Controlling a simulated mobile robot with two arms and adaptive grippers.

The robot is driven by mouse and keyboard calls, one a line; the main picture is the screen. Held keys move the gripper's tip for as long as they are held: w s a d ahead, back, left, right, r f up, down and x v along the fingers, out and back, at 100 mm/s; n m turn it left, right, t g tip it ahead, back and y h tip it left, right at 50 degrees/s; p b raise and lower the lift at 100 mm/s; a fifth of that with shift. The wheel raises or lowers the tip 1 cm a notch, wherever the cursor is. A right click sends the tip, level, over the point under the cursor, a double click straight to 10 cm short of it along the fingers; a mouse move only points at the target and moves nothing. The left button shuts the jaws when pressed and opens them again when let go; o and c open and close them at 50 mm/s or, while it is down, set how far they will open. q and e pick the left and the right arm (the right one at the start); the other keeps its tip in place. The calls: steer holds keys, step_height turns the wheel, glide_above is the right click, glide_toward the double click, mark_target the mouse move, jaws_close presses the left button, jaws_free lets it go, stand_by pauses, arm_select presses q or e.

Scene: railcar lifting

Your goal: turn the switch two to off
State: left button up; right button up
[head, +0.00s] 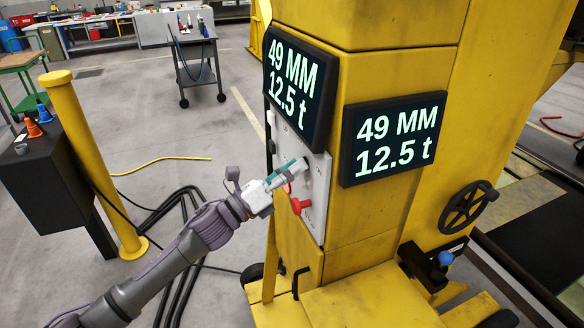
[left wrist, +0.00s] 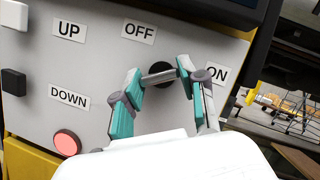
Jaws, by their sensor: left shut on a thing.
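My left gripper (head: 288,172) is at the pale control panel (head: 318,190) on the yellow column; it also shows in the left wrist view (left wrist: 158,77). Its teal fingers are shut on the short grey handle of a rotary switch (left wrist: 160,78) with a round black base. The handle lies nearly level in that view, its ends partly hidden by the fingertips. An OFF label (left wrist: 138,27) is above the switch, and an ON label (left wrist: 216,76) is to its right, partly covered by a finger. My right gripper is not in view.
UP (left wrist: 69,30) and DOWN (left wrist: 69,97) labels and a lit red button (left wrist: 66,143) are left of the switch. A red knob (head: 300,205) sticks out below my gripper. Two displays (head: 393,140) reading 49 MM and 12.5 t hang close by. A yellow post (head: 92,160) stands left.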

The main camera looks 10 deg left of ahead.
arm_select(q)
steer(key=n+y+p, duration=0.1)
steer(key=n+p, duration=0.3)
steer(key=n+y+p, duration=0.2)
steer(key=n+p, duration=0.2)
steer(key=n, duration=0.1)
steer(key=n+y+p, duration=0.2)
steer(key=n+p, duration=0.2)
steer(key=shift+r+g, duration=0.25)
steer(key=shift+g, duration=0.05)
stand_by(0.3)
steer(key=o, duration=1.1)
steer(key=shift+f, duration=0.1)
steer(key=shift+o, duration=0.2)
steer(key=v, duration=1.2)
steer(key=shift+s, duration=0.1)
